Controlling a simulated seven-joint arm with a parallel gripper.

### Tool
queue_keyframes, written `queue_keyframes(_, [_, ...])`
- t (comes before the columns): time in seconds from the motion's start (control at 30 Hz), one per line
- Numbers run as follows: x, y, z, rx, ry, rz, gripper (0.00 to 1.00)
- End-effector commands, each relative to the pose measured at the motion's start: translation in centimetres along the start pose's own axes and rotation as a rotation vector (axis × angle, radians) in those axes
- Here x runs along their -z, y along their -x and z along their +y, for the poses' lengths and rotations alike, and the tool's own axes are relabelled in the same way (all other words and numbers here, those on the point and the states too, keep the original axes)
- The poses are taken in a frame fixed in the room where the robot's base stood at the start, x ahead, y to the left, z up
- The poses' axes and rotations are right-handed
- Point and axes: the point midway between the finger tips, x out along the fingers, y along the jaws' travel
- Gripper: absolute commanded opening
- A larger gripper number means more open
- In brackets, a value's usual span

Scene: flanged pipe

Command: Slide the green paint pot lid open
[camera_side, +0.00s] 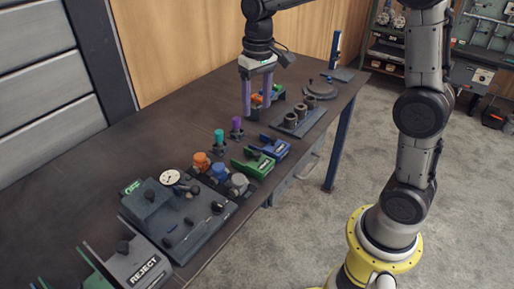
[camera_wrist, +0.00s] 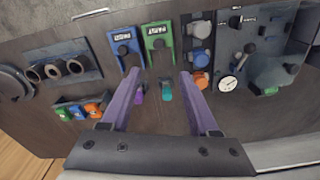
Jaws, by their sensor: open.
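The green paint pot (camera_side: 253,164) sits near the front edge of the bench, left of a similar blue pot (camera_side: 271,148). In the wrist view the green pot (camera_wrist: 157,40) has a green frame, a small label and a dark knob on top. I cannot tell how far its lid is open. My gripper (camera_side: 257,112) is open, with two long purple fingers pointing down, above the bench behind the pots and apart from them. In the wrist view the gripper (camera_wrist: 162,74) shows nothing held, and the green pot lies just beyond the fingertips.
A teal-topped peg (camera_side: 219,136) and a purple-topped peg (camera_side: 237,124) stand behind the pots. A block with three rings (camera_side: 297,118) is to the right. Orange, blue and grey knobs (camera_side: 219,171) and a gauge panel (camera_side: 170,177) are left. The bench's back left is clear.

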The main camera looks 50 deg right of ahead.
Motion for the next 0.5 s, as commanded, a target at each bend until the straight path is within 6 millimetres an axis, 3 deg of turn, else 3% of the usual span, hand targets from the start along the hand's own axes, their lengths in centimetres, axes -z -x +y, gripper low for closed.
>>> queue_keyframes(0.27, [0.1,-2.8,0.3,-0.007,-0.007,-0.039,0.61])
queue_keyframes(0.5, [-0.2,-7.1,0.3,-0.007,-0.006,-0.042,0.61])
